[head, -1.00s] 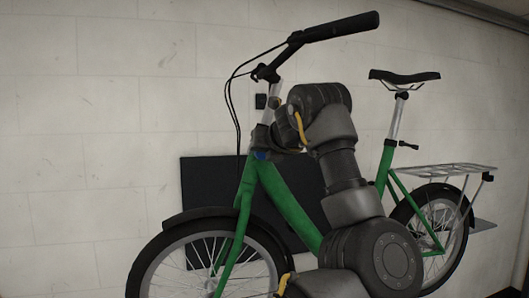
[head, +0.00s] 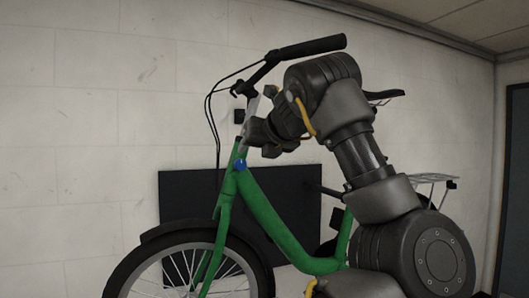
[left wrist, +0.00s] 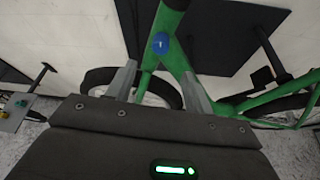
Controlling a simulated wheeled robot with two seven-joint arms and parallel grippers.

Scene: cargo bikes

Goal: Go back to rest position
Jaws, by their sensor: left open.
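A green bicycle stands in front of the wall, its frame (head: 270,222) showing behind my arm in the head view. Its black handlebar (head: 308,47) is at the top, and a blue badge (head: 240,165) sits on the head tube. My left gripper (head: 262,138) is close to the head tube, just above the badge, partly hidden by my own wrist. In the left wrist view the open fingers (left wrist: 158,68) stand apart with the green frame (left wrist: 178,62) beyond and between them. I see nothing held. I cannot tell whether a finger touches the frame. My right gripper is in neither view.
A dark panel (head: 180,190) is on the pale wall (head: 90,130) behind the bicycle. The front wheel (head: 185,270) is at lower left. My arm partly hides the saddle (head: 388,95) and rear rack (head: 432,179). A grey doorway or panel (head: 514,190) is at the right edge.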

